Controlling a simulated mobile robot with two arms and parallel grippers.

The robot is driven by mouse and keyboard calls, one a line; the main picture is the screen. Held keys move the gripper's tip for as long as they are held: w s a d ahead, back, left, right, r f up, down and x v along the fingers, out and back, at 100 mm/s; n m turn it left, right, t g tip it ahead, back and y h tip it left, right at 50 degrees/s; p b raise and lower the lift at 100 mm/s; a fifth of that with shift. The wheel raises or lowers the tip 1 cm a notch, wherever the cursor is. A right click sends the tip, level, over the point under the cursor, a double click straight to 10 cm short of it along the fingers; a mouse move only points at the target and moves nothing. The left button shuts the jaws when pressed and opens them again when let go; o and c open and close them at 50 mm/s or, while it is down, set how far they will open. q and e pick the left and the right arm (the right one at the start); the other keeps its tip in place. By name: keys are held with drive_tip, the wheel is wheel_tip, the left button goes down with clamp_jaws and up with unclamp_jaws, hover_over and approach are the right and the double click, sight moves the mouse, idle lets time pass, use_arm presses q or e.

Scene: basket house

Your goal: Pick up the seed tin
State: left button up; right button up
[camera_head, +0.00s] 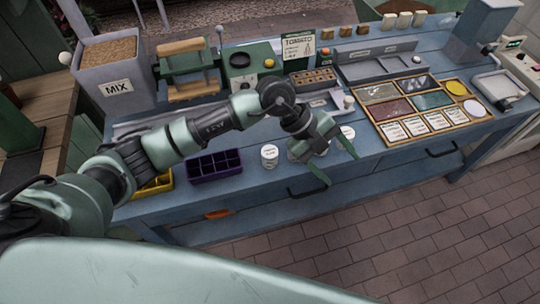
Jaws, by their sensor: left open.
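Several small round tins with white lids stand along the front edge of the blue bench (250,190). The leftmost tin (269,156) shows whole, and another tin (347,132) stands to the right, by my gripper. At least one more between them is partly hidden behind my gripper. Their labels are too small to read, so I cannot tell which is the seed tin. My left gripper (340,170) is open, its two green fingers spread and pointing down to the right at the bench's front edge. Nothing shows between the fingertips. My right gripper is not in view.
A purple divided tray (215,167) stands left of the tins. A wooden compartment tray (455,131) with packets lies to the right. A grey MIX bin (113,82) and a green press (188,68) stand behind my arm. Brick floor (420,230) lies open in front.

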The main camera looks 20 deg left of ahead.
use_arm(q)
drive_tip(key=w+a+f+y, duration=0.3)
drive_tip(key=a+y, duration=0.1)
drive_tip(key=a, duration=0.3)
drive_tip(key=n+y, duration=0.3)
drive_tip(key=y, duration=0.2)
hover_over(269, 151)
drive_tip(key=w, duration=0.1)
drive_tip(key=shift+d, duration=0.3)
drive_tip(key=shift+a+f, duration=0.1)
drive_tip(key=shift+a, duration=0.25)
drive_tip(key=f+p, duration=0.1)
drive_tip(key=f, duration=0.1)
drive_tip(key=f+p, duration=0.1)
drive_tip(key=f, duration=0.1)
drive_tip(key=s+f, duration=0.1)
drive_tip(key=f, duration=0.1)
drive_tip(key=shift+d+f+p, duration=0.1)
drive_tip(key=shift+p, duration=0.3)
drive_tip(key=shift+f, duration=0.6)
drive_tip(key=c, duration=1.5)
